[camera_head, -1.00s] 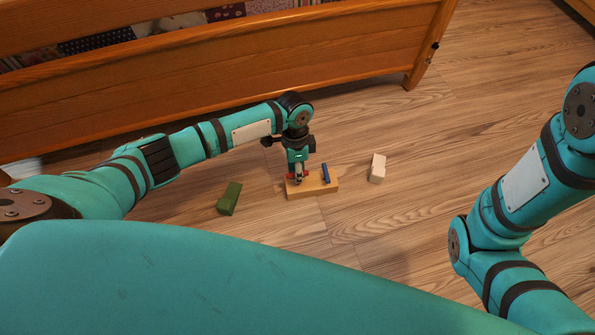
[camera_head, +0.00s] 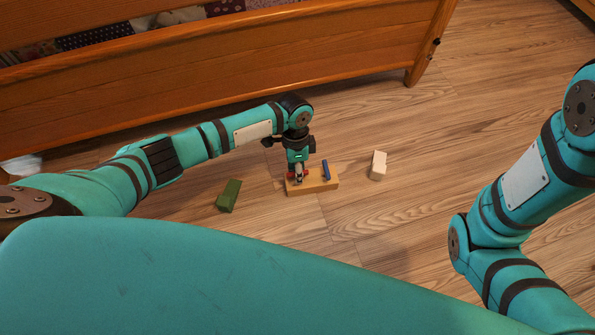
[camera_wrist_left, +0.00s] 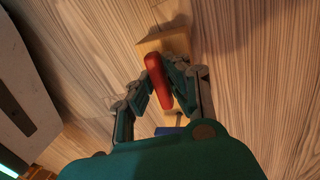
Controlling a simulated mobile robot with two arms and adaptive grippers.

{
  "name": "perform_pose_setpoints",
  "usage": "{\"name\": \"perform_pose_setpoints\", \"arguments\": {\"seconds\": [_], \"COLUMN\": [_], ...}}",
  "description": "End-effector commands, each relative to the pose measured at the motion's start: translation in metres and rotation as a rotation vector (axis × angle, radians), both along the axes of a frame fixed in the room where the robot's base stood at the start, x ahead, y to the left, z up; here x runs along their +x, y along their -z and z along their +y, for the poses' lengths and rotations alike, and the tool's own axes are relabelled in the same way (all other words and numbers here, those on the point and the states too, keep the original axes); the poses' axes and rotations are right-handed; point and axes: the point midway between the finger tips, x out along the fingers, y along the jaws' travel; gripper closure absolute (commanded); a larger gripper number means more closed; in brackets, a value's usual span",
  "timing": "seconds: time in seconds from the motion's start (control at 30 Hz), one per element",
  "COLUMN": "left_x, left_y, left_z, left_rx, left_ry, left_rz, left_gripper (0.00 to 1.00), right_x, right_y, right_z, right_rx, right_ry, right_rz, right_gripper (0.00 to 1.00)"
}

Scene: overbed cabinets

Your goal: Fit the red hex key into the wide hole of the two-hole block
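The two-hole block (camera_head: 318,186) is a flat tan wooden piece on the floor. A blue key (camera_head: 325,170) stands at its right part; it also shows in the left wrist view (camera_wrist_left: 170,131). My left gripper (camera_head: 299,179) points down over the block's left part.
A green block (camera_head: 229,195) lies left of the two-hole block, and a cream block (camera_head: 378,165) lies to its right. A wooden bed frame (camera_head: 230,75) stands behind. The floor on the right is clear.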

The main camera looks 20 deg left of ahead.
Motion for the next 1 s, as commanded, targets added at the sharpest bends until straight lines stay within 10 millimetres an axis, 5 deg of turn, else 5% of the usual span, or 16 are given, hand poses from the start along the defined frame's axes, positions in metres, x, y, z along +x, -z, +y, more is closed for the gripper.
{"name": "perform_pose_setpoints", "arguments": {"seconds": [0.13, 0.47, 1.0], "left_x": [0.001, 0.002, 0.022], "left_y": [0.000, -0.004, -0.099], "left_z": [0.000, 0.001, 0.010], "left_rx": [0.001, 0.001, 0.000], "left_ry": [-0.001, -0.001, 0.000], "left_rz": [-0.002, -0.004, -0.004], "left_gripper": [0.67, 0.67, 0.67], "right_x": [0.000, 0.001, 0.000], "right_y": [0.000, 0.000, 0.000], "right_z": [0.000, 0.000, 0.000], "right_rx": [0.000, 0.002, 0.000], "right_ry": [0.000, 0.000, 0.000], "right_rz": [0.000, 0.002, 0.000], "right_gripper": [0.60, 0.60, 0.60]}}
